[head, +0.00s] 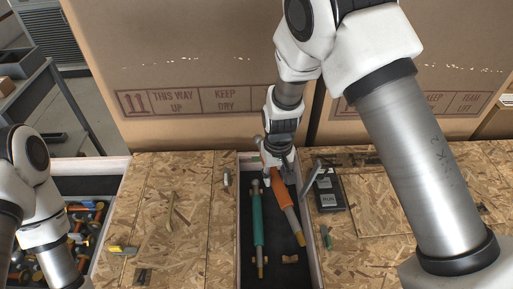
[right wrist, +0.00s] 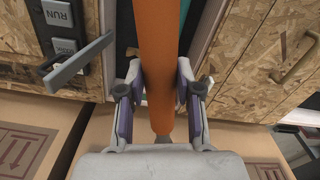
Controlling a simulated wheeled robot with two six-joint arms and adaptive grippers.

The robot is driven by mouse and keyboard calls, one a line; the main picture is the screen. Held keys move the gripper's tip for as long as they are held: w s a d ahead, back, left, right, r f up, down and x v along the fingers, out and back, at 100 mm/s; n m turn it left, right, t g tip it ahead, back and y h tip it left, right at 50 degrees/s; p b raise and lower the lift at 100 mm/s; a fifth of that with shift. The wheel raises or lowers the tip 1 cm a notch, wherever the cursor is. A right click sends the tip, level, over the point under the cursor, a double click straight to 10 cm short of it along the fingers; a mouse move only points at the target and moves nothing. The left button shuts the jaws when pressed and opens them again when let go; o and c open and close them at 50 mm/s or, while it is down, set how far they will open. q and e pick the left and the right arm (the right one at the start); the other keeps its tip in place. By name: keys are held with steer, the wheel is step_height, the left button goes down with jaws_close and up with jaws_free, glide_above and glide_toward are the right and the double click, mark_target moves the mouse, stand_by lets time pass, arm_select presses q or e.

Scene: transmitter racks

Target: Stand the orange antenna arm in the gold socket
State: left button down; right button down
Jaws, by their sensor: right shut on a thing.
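The orange antenna arm (head: 280,192) lies slanted in the dark recessed tray (head: 275,275), its lighter grey part and gold tip toward the near side. My right gripper (head: 275,166) is at its far end. In the right wrist view, the orange arm (right wrist: 163,60) passes between the two purple-padded fingers of my right gripper (right wrist: 160,97), which are shut on it. A teal arm (head: 257,222) lies beside it on the left. A small gold piece (head: 290,259) sits near the orange arm's near tip; I cannot tell whether it is the gold socket. My left gripper is out of view.
A black control box (head: 328,190) with a RUN label and a grey lever (head: 311,176) stand right of the tray. A bin of mixed parts (head: 85,215) is at left. Chipboard tops (head: 160,200) flank the tray; large cartons (head: 190,60) stand behind.

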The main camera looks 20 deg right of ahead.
steer(key=shift+d+m, duration=0.2)
steer(key=shift+m, duration=0.4)
steer(key=m+b, duration=0.2)
steer(key=b, duration=1.2)
glide_above(285, 222)
step_height(285, 222, down, 15)
steer(key=shift+w+r, duration=0.15)
step_height(285, 222, down, 10)
steer(key=shift+r+b, duration=0.15)
steer(key=shift+b, duration=0.25)
steer(key=c, duration=0.8)
jaws_free()
